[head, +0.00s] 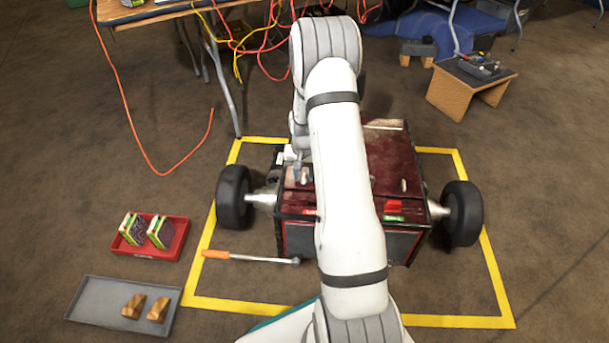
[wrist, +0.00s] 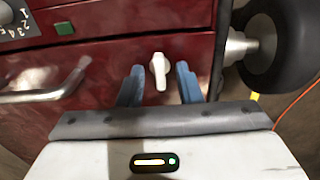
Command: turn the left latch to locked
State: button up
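The left latch (wrist: 159,70) is a small white lever on the dark red lid in the wrist view, its narrow end toward my gripper. My gripper (wrist: 159,82) is open, with one blue finger on each side of the latch. Gaps show between the latch and both fingers, so it is not held. In the head view my gripper (head: 296,168) is over the left part of the red-lidded robot (head: 400,160), partly hidden by my arm. A red mark (head: 394,208) and a green mark (head: 393,218) show at the lid's right front.
An orange-handled tool (head: 235,255) lies at the front left. A red tray (head: 172,246) and a grey tray (head: 90,305) lie further left. A metal handle (wrist: 45,94) shows in the wrist view.

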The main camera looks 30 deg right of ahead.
jog(key=shift+c, duration=0.2)
grip_shut()
jog(key=shift+r+n, duration=0.1)
jog(key=shift+n, duration=0.2)
jog(key=shift+n+p, duration=0.7)
jog(key=shift+n, duration=0.1)
jog(key=n+p, duration=0.1)
jog(key=n, duration=0.3)
jog(key=shift+p, duration=0.35)
jog(key=n+p, duration=0.1)
jog(key=n, duration=0.4)
jog(key=shift+n, duration=0.4)
jog(key=n, duration=0.5)
jog(key=shift+n+y, duration=0.3)
jog(key=shift+n, duration=0.1)
